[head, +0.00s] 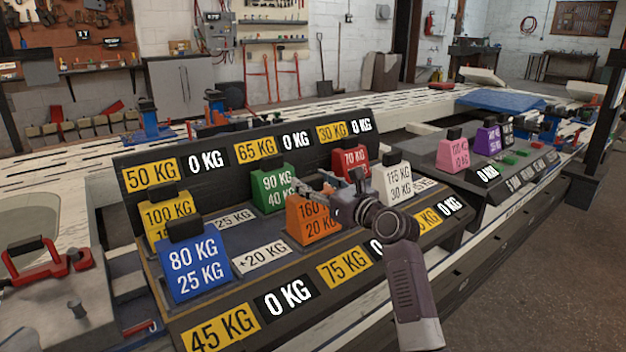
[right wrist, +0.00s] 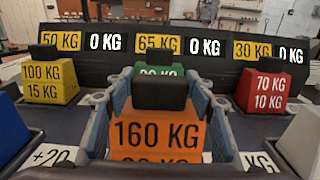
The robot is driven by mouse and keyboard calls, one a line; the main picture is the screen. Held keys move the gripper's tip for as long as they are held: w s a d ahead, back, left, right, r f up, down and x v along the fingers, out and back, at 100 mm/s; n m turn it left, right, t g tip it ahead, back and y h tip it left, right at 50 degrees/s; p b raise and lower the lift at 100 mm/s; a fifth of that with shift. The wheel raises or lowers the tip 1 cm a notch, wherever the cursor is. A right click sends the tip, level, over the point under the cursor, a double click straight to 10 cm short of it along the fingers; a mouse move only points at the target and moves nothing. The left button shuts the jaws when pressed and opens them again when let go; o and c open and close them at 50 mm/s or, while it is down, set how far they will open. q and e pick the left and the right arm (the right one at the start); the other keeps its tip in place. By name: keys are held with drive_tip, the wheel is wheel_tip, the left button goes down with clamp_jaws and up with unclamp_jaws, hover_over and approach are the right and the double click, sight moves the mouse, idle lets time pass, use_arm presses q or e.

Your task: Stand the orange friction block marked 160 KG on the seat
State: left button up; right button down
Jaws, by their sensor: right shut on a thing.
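The orange block marked 160 KG (head: 308,228) is upright at the middle of the dark sloped rack, with a black knob on top. It also shows in the right wrist view (right wrist: 157,132). My right gripper (head: 328,197) is shut on this block near its top; in the right wrist view its fingers (right wrist: 160,98) stand at both sides of the block. I cannot tell whether the block's bottom touches the rack. Which place is the seat is not clear from these frames. My left gripper is not in view.
The blue block (head: 196,266), yellow block (head: 168,218), green block (head: 274,186), red block (head: 350,160) and white block (head: 397,184) stand close around on the rack (head: 330,306). Pink (head: 453,155) and purple (head: 487,140) blocks stand on another rack to the right.

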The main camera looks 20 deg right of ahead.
drive_tip(key=shift+r, duration=0.15)
drive_tip(key=c, duration=0.8)
unclamp_jaws()
drive_tip(key=shift+f, duration=0.3)
drive_tip(key=v, duration=1.2)
drive_tip(key=shift+r, duration=0.3)
